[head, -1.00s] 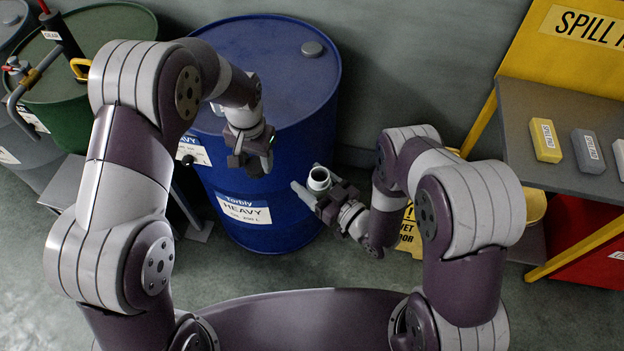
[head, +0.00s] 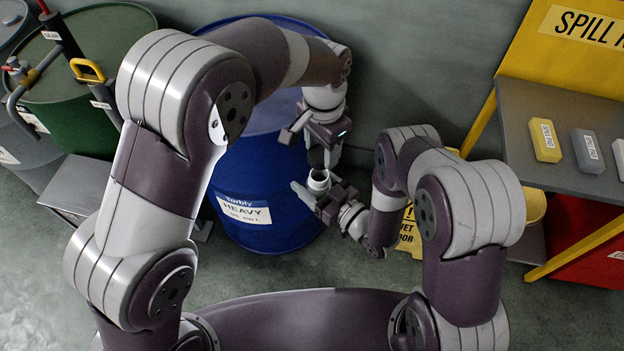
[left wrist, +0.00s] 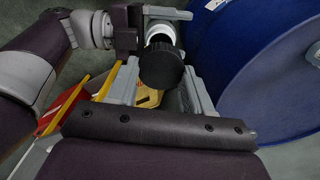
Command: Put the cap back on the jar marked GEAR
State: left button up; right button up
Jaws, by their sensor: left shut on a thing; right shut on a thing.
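The jar (head: 319,181) is a small white, open-topped vessel in front of the blue drum. My right gripper (head: 316,196) is shut around it and holds it roughly upright in the air. No marking on the jar is readable. My left gripper (head: 324,156) is just above the jar, pointing down. In the left wrist view, a round black cap (left wrist: 161,66) sits between the left fingers, which are shut on it. The white jar (left wrist: 159,33) shows just beyond the cap, partly hidden by it. I cannot tell whether cap and jar touch.
The blue drum (head: 244,165) labelled HEAVY stands behind both grippers. A green drum (head: 75,85) with a pump stands at the left. A grey shelf (head: 520,105) with several labelled blocks is at the right. A yellow floor sign (head: 408,236) stands behind my right arm.

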aim_at(321, 173)
pick_arm(q)
jog(key=shift+f, duration=1.95)
jog(key=shift+f, duration=0.9)
jog(key=shift+f, duration=0.55)
jog(key=o, duration=1)
jog(key=shift+r, duration=2.3)
